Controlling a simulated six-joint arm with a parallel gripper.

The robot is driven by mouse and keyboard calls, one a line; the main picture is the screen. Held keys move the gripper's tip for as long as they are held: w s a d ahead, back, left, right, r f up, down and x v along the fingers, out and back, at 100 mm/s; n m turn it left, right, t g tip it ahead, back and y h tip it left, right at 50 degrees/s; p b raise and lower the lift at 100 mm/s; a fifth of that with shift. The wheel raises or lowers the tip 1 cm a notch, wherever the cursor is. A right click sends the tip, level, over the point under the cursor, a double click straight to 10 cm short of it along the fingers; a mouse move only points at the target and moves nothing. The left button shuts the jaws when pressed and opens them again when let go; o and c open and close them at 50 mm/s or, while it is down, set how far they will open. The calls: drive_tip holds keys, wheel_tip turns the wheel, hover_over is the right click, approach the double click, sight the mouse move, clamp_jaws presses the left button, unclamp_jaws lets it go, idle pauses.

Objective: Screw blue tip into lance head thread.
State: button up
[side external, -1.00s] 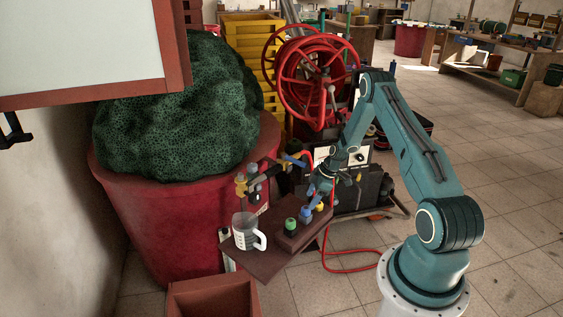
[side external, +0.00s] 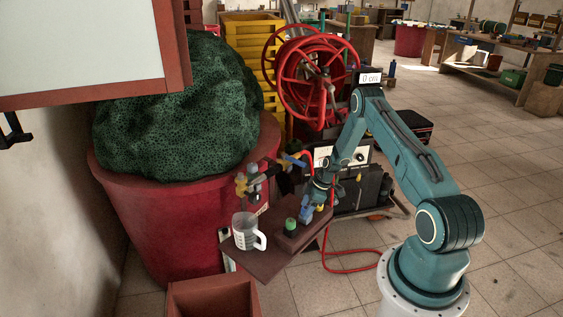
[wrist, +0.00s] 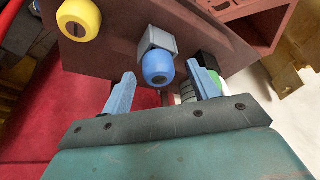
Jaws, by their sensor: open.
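The blue tip (wrist: 157,68) sits in a grey hexagonal collar on the brown rack (wrist: 105,55) in the wrist view. My gripper (wrist: 163,76) is open, with one finger on each side of the blue tip and visible gaps between. In the side view my gripper (side external: 307,210) is low over the rack (side external: 290,243) and largely hides the blue tip. A yellow tip (wrist: 78,18) and a partly hidden green tip (wrist: 219,82) flank it. A clamp fixture (side external: 246,183) stands behind the small table; I cannot make out the lance head thread there.
A measuring jug (side external: 243,230) stands left of the rack on the small table (side external: 262,264). A large red tub (side external: 175,225) with a green netted heap is behind. A red hose reel (side external: 300,80) stands at the back. A red hose (side external: 350,270) loops on the floor.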

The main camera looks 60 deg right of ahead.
drive_tip(key=c, duration=1.1)
drive_tip(key=shift+o, duration=0.2)
drive_tip(key=shift+r, duration=0.15)
drive_tip(key=shift+r, duration=0.85)
drive_tip(key=shift+s+a+r, duration=0.1)
drive_tip(key=shift+s+r, duration=0.05)
drive_tip(key=shift+r, duration=0.7)
drive_tip(key=s+a, duration=1.2)
drive_tip(key=shift+s+a, duration=0.25)
drive_tip(key=shift+f, duration=0.1)
drive_tip(key=shift+w, duration=0.1)
